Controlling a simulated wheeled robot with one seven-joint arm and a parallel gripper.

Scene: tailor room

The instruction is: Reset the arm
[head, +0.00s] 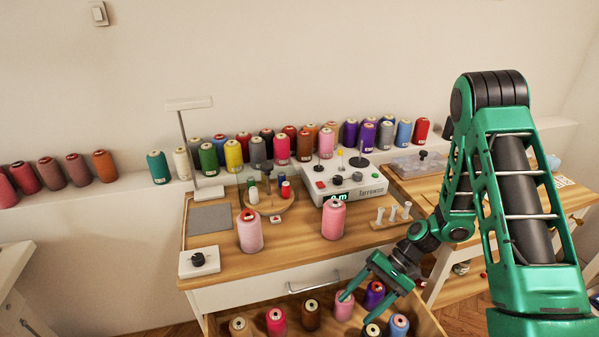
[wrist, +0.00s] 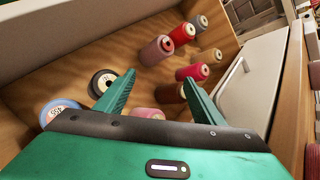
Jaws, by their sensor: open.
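My green arm (head: 520,200) reaches in from the right in the head view and bends down toward an open drawer. My gripper (head: 355,306) is open over the drawer, with its fingers near a pink spool (head: 344,306) and a purple spool (head: 374,294). In the wrist view my gripper (wrist: 155,95) shows its two green fingers spread apart, with no spool held between them.
The open drawer (head: 425,318) holds several spools, with its walls close around my gripper. Two pink spools (head: 249,231) (head: 333,219) stand on the wooden tabletop (head: 290,250) above. A white winding machine (head: 349,183) and a lamp (head: 188,105) stand behind them. A shelf row of spools lines the wall.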

